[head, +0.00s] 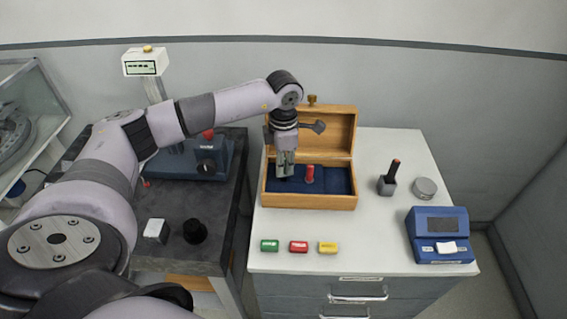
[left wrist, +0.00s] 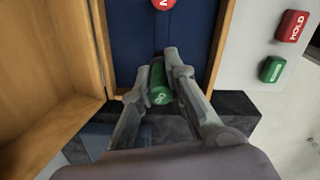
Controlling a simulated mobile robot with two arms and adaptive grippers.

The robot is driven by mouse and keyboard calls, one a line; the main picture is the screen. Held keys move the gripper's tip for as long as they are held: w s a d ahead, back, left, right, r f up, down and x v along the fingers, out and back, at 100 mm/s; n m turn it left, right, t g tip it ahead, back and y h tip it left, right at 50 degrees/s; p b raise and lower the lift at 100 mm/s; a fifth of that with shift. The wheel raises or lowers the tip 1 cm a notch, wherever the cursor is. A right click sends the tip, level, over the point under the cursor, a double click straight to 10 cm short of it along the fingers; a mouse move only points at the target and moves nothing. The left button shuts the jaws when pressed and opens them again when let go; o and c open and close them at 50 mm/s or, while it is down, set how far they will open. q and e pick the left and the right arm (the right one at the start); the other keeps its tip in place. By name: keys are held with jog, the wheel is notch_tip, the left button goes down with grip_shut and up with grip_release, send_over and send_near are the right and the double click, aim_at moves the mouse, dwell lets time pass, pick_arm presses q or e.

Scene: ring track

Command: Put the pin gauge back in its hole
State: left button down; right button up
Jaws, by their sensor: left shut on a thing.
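My left gripper (head: 286,171) is over the left part of an open wooden box (head: 308,202) with a dark blue inside. In the left wrist view the gripper (left wrist: 156,72) is shut on a green pin gauge (left wrist: 160,88) with white lettering on its end. In the head view the fingers hide this gauge. Its lower end and its hole are hidden, so I cannot tell whether it is in the hole. A red gauge (head: 310,174) stands upright in the box, to the right of the gripper; its end also shows in the left wrist view (left wrist: 163,3). My right gripper is out of view.
The raised lid (head: 338,132) stands behind my gripper. Green (head: 270,245), red (head: 299,246) and yellow (head: 328,247) blocks lie in front of the box. A dark block with a red-topped pin (head: 388,184), a round tin (head: 424,188) and a blue device (head: 440,225) stand to the right.

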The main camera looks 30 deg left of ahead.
pick_arm(q)
jog(key=shift+f+b, duration=0.9)
jog(key=shift+f, duration=0.3)
jog(key=c, duration=1.5)
grip_release()
jog(key=shift+r, duration=0.1)
notch_tip(320, 180, up, 12)
jog(key=shift+f, duration=0.1)
